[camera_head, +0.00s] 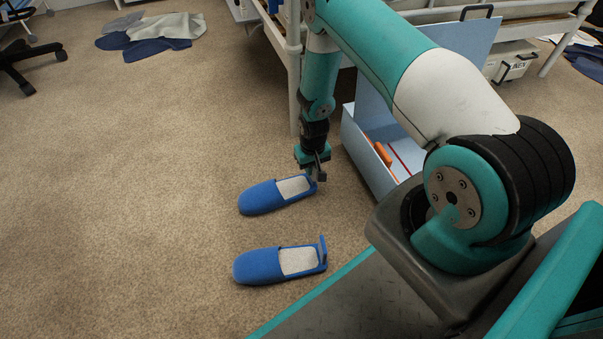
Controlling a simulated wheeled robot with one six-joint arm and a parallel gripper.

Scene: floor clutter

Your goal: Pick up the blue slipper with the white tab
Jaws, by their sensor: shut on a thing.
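Two blue slippers with pale grey-white insoles lie on the carpet, toes to the left. My gripper (317,177) points down at the heel end of the farther slipper (264,197) and is shut on that heel. The gripper hides most of this heel, so I cannot tell whether its tab is white. The farther slipper appears to be on or very near the floor. The nearer slipper (258,266) lies apart, below it in the picture, with an upright heel tab that looks blue.
A light-blue open box (365,150) with an orange-handled thing inside stands just right of my gripper. A white bed frame (294,80) is behind. Crumpled cloths (150,47) lie at the far left, near a black chair base (25,68). The carpet left of the slippers is clear.

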